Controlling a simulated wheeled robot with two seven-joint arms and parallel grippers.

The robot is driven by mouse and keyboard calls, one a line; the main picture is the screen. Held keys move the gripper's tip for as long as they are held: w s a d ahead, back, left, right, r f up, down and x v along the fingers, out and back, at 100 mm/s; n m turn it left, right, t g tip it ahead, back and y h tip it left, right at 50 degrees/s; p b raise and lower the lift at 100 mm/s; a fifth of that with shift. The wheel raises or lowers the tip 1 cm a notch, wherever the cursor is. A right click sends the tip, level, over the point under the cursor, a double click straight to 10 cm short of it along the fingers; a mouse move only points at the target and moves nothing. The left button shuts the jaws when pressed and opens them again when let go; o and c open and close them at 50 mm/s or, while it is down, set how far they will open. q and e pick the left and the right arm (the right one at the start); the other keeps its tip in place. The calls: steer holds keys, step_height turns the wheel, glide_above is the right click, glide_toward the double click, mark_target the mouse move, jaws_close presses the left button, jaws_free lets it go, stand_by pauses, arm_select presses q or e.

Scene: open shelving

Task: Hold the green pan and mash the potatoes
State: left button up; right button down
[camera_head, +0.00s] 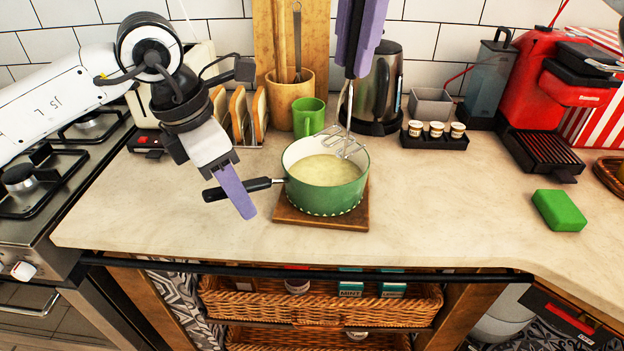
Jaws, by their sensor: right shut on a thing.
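The green pan (325,200) stands on a wooden board (290,219) on the counter, with pale mash (325,170) inside. Its black handle (213,194) points left. My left gripper (236,190) is at the handle, with a purple finger crossing in front of it. The other finger is hidden, so I cannot tell whether it grips. My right gripper (358,70) comes down from the top edge, shut on the metal masher (349,110). The masher's wire head (340,143) is over the pan's back right part; I cannot tell whether it touches the mash.
A green mug (308,117), utensil pot (289,96) and kettle (385,90) stand behind the pan. A toast rack (240,118) is back left, a small cup tray (434,140) right. A green sponge (559,210) and red coffee machine (545,85) are further right. Counter in front is clear.

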arm_select(q)
steer(key=v, duration=1.2)
steer(key=shift+a+f, duration=0.1)
